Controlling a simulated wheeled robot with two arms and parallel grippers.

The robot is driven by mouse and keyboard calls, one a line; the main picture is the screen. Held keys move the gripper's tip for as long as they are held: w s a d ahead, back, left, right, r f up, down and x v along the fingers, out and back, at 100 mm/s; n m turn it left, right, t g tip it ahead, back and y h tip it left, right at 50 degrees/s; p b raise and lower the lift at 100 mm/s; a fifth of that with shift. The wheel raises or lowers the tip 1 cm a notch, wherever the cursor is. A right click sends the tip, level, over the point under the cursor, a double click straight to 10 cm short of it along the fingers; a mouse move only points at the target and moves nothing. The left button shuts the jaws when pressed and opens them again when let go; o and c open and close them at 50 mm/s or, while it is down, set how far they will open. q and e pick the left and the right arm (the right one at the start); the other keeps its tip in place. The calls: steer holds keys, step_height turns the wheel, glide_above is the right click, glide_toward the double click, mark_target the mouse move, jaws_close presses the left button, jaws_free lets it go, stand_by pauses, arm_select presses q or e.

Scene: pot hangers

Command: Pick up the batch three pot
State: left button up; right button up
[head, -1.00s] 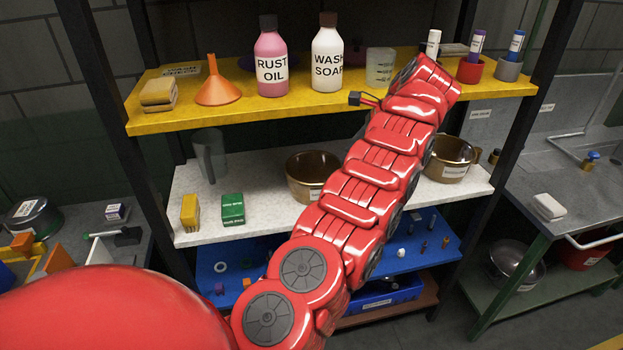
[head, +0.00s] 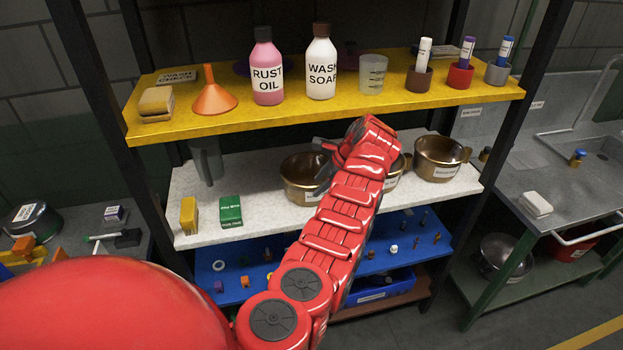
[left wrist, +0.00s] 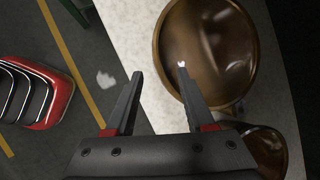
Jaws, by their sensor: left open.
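Brass-brown pots stand on the white middle shelf. The left pot (head: 299,190) is partly behind my gripper, the middle pot (head: 397,172) is mostly hidden by my arm, and the right pot (head: 440,158) is in clear view. Their labels are too small to read, so I cannot tell which is batch three. My left gripper (head: 325,172) is open and empty at the left pot. In the left wrist view, one finger of the gripper (left wrist: 160,73) overlaps a pot's bowl (left wrist: 205,50) and the other lies outside its rim. My right gripper is out of view.
The yellow shelf (head: 330,104) above holds bottles, a funnel and cups. A yellow block (head: 189,215) and a green box (head: 231,209) stand on the white shelf (head: 265,215) to the left. The blue shelf (head: 235,290) with small parts is below. Dark posts frame the rack.

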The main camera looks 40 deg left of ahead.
mark_target(316, 187)
arm_select(q)
steer(key=p+x, duration=0.1)
steer(key=x, duration=0.2)
steer(key=shift+a+f, duration=0.2)
steer(key=shift+s, duration=0.1)
jaws_close()
steer(key=shift+d, duration=0.1)
steer(key=shift+r, duration=0.1)
stand_by(0.9)
